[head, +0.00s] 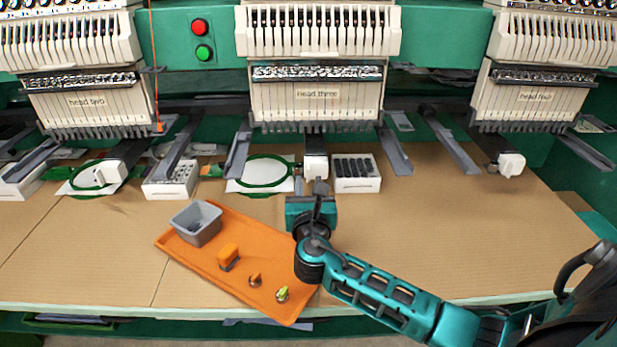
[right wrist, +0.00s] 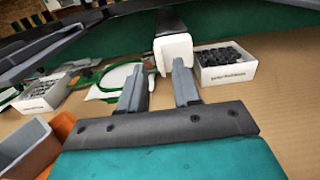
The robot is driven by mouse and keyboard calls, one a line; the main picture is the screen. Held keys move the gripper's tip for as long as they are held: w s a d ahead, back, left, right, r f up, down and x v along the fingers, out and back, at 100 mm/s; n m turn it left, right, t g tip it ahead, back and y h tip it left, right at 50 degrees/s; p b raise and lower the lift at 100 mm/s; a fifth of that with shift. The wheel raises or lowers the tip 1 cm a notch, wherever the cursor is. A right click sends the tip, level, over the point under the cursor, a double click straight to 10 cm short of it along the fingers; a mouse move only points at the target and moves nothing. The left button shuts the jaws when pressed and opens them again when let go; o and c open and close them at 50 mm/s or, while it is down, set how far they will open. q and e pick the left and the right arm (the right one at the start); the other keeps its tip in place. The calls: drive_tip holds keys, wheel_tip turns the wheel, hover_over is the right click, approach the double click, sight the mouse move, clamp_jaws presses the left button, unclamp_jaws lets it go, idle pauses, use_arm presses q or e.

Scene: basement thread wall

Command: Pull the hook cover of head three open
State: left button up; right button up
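Head three (head: 317,95) is the middle embroidery head, with its name on the front. Below it, a dark arm ends in a white hook cover (head: 316,167), which looks closed. In the right wrist view the hook cover (right wrist: 174,52) is just beyond my fingertips. My right gripper (head: 319,188) is in front of the cover, in line with it. In the right wrist view its two fingers (right wrist: 158,76) stand apart with nothing between them. I cannot tell whether a fingertip touches the cover; a small gap seems to show. My left gripper is not in view.
A white box of dark bobbins (head: 357,174) stands close right of the cover, and a green hoop (head: 264,171) lies left. An orange tray (head: 205,264) with a grey bin (head: 196,223) lies in front. The brown table (head: 450,225) is clear at right.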

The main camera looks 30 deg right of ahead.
sight(308, 173)
drive_tip(key=shift+x, duration=1.9)
drive_tip(key=shift+c, duration=0.5)
clamp_jaws()
